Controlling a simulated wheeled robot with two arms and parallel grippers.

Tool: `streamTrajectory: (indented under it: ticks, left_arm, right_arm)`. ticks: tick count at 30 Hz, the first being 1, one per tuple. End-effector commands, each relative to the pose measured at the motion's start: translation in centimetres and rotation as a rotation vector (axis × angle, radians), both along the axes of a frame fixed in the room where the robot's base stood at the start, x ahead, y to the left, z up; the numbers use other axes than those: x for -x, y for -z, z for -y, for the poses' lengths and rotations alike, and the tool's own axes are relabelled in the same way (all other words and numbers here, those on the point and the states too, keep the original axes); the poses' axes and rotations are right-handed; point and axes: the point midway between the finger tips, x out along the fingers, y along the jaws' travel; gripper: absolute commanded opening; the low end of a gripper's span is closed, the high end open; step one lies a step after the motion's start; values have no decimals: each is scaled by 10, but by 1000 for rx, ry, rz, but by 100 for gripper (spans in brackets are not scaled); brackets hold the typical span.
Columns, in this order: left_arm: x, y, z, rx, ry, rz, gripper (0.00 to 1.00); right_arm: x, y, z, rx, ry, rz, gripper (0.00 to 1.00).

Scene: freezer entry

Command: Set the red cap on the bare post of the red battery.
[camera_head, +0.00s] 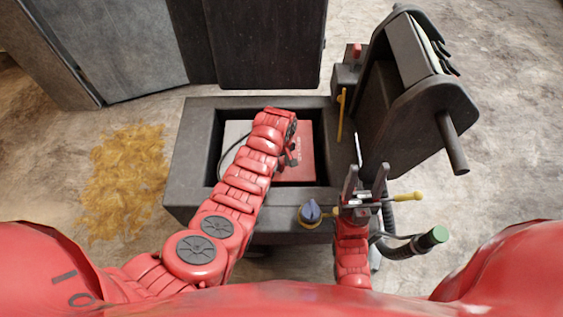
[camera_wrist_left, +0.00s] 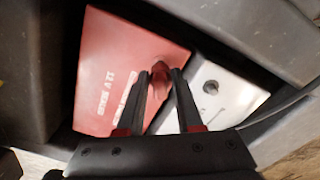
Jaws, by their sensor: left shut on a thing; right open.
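The red battery (camera_head: 303,168) lies inside the grey box, and its lettered top (camera_wrist_left: 120,62) fills the left of the left wrist view. My left gripper (camera_head: 291,157) reaches over it. In the left wrist view its fingertips (camera_wrist_left: 159,76) are shut on the small red cap (camera_wrist_left: 160,69), over the battery's top near its edge beside a pale panel. The bare post cannot be made out; the cap and fingers may hide it. I cannot tell whether the cap touches the battery. My right gripper (camera_head: 366,178) is open at the box's front right corner, apart from the battery.
The grey box (camera_head: 184,150) has raised walls around the battery. A pale panel (camera_wrist_left: 222,90) with a dark round spot adjoins it. The lid (camera_head: 400,95) stands raised at right. A blue knob (camera_head: 311,211), a yellow handle (camera_head: 407,197) and a green-ended hose (camera_head: 433,237) are near the front.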

Motion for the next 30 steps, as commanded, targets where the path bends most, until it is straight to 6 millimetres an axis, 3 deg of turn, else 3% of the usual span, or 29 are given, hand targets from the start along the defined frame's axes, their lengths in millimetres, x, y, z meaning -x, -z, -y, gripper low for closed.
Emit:
streamTrajectory:
  ticks: [30]
  left_arm:
    - [1, 24, 0, 0, 0, -2, 0]
  right_arm:
    - [0, 17, 0, 0, 0, 0, 54]
